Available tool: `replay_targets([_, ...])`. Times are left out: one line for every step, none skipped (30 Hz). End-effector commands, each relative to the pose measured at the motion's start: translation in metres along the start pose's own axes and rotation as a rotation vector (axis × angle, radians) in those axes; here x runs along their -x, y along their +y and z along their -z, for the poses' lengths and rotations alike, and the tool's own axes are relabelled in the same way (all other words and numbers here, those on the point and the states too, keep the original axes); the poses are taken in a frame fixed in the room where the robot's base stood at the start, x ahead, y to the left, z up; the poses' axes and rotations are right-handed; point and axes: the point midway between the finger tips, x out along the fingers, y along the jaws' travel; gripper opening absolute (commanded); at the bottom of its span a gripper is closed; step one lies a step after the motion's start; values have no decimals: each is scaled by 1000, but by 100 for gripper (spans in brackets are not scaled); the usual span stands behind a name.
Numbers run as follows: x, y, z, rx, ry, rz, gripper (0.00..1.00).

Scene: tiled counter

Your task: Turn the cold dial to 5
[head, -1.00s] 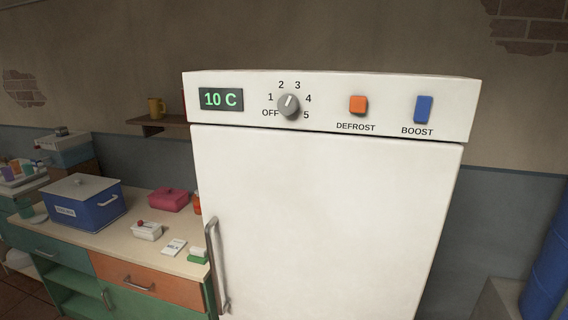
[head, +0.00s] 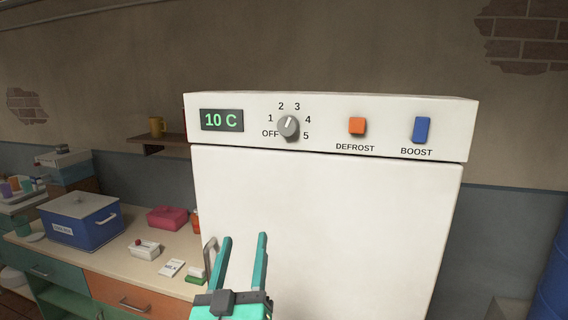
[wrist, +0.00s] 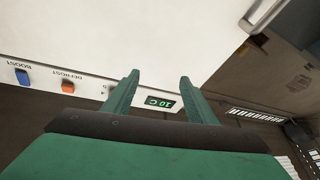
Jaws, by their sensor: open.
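The cold dial (head: 288,126) is a grey round knob on the white panel at the top of the fridge. Its white mark points up and slightly right, between 2 and 3. The numbers OFF to 5 run around it, with 5 at the lower right. The display (head: 222,120) left of it reads 10 C and also shows in the wrist view (wrist: 160,102). My gripper (head: 244,237) is open and empty, below the dial in front of the fridge door. In the wrist view the fingers (wrist: 154,82) are apart, and the dial is not visible there.
An orange DEFROST button (head: 357,126) and a blue BOOST switch (head: 421,130) sit right of the dial. The fridge handle (head: 209,256) is at the door's left. A counter (head: 130,254) with a blue cooler (head: 84,228) and small boxes stands left.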

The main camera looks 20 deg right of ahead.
Motion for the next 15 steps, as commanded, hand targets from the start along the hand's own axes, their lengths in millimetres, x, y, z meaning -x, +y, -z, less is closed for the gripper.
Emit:
replay_targets([-10,9,20,-20,12,-25,52])
replay_targets([-14,14,30,-29,14,-39,52])
replay_targets([-20,22,42,-41,15,-57,52])
replay_targets([-24,28,51,-51,16,-71,52])
replay_targets([-27,33,60,-62,17,-84,52])
replay_targets([-32,41,72,-76,17,-101,52])
replay_targets([-34,47,80,-87,17,-113,52])
replay_targets([-37,53,88,-97,16,-124,52])
replay_targets([-40,60,98,-112,16,-137,52])
replay_targets([-42,65,105,-123,16,-147,52])
replay_targets([-43,70,112,-133,15,-156,52])
replay_targets([-45,76,119,-146,13,-166,52])
replay_targets([-46,80,124,-155,12,-173,52])
replay_targets([-46,83,128,-163,11,-178,52])
replay_targets([-47,87,133,-172,10,-185,52])
